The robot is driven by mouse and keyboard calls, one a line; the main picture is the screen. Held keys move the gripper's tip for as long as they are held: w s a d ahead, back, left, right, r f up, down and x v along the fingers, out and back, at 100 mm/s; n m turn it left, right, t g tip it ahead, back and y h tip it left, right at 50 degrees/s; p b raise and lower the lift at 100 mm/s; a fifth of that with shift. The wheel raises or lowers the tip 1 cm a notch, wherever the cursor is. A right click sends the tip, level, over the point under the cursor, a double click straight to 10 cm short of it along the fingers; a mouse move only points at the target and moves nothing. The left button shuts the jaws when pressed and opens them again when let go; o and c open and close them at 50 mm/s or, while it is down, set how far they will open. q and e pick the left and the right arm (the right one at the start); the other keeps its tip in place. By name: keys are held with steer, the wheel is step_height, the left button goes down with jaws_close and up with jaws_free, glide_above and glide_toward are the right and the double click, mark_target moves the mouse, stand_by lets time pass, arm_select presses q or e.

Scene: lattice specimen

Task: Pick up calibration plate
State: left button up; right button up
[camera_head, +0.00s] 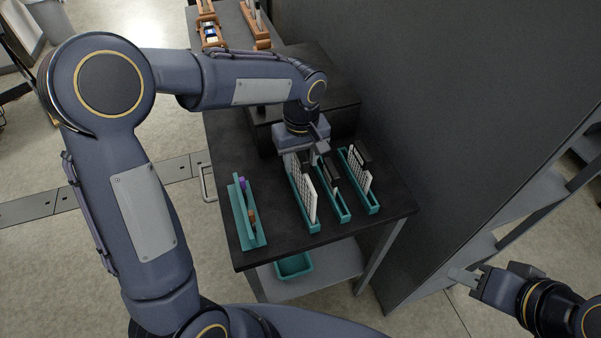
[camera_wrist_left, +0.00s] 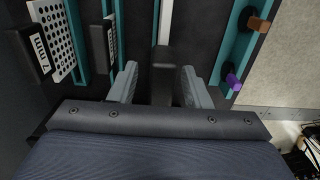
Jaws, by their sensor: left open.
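Several perforated white plates with dark handle blocks stand upright in teal racks. The nearest to my left gripper (camera_head: 306,152) is a white plate (camera_head: 308,193), seen edge-on in the wrist view (camera_wrist_left: 166,22). Its dark block (camera_wrist_left: 163,62) lies between the open fingers of my left gripper (camera_wrist_left: 160,88); I cannot tell whether they touch it. A middle plate (camera_head: 330,172) and a right plate (camera_head: 355,172) stand beside it. The wrist view shows a "7mm" label on the far-left plate's block (camera_wrist_left: 30,52). No label names the calibration plate. My right gripper (camera_head: 492,278) is off the table, its jaw unclear.
A teal rack (camera_head: 252,238) with purple and orange pieces stands at the left of the black table (camera_head: 285,236). A dark box (camera_head: 340,112) stands behind the racks. A tall grey panel (camera_head: 430,120) bounds the right side. A teal bin (camera_head: 294,266) sits on the lower shelf.

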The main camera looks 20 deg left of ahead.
arm_select(q)
steer(key=shift+f, duration=0.65)
jaws_close()
steer(key=shift+r, duration=0.1)
stand_by(0.8)
